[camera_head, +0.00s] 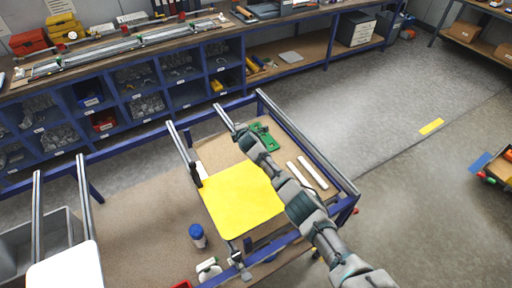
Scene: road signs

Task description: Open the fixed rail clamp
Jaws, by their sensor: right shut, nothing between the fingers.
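A yellow square sign panel (240,197) lies across metal rails on the blue-framed bench. One rail (180,145) runs out past the panel's far left side. A second rail (226,118) ends close to my right gripper. My right gripper (241,130) is shut and empty, beyond the panel's far edge and beside this second rail. Whether it touches the rail I cannot tell. A small dark fitting (201,171) sits at the panel's far left corner, and a metal fitting (238,258) at its near edge. Which one is the fixed clamp is unclear. My left gripper is out of view.
A green item (263,138) and two white bars (306,175) lie right of my right arm. A blue-capped bottle (198,235) stands left of the panel. A white panel (65,270) and grey bin (30,245) are at lower left. Shelving lines the back.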

